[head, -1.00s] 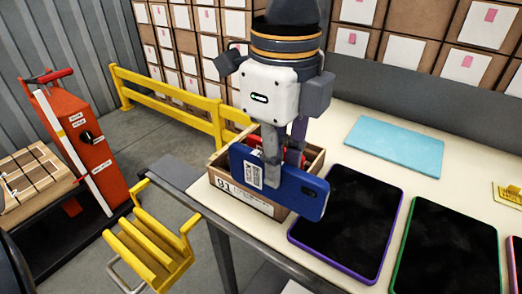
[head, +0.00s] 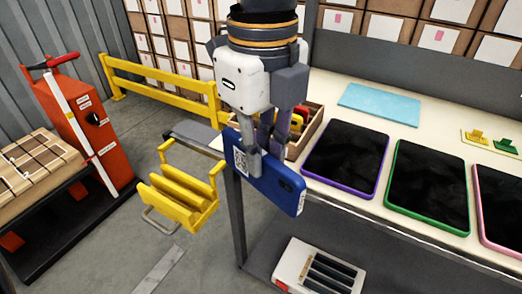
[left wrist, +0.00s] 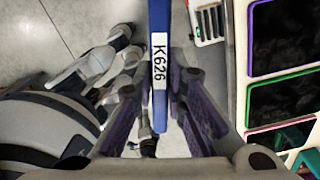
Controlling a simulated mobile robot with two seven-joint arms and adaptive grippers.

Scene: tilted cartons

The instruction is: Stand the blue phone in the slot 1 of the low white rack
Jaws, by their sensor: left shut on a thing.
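The blue phone (head: 278,188) is in my left gripper (head: 261,160), which is shut on it. It hangs on edge, tilted, in front of the table's near left edge. A QR label shows on its face, and a K626 label on its edge shows in the left wrist view (left wrist: 159,100). The low white rack (head: 287,262), with several dark slots, sits below and right of the phone, lower than the tabletop. Part of it also shows at the top of the left wrist view (left wrist: 204,38). Slot numbers are not readable. My right gripper is not in view.
Tablets with purple (head: 345,158), green (head: 428,187) and pink edges lie on the table. A carton (head: 312,135) with red and yellow items stands behind my gripper. A light blue sheet (head: 380,103) lies at the back.

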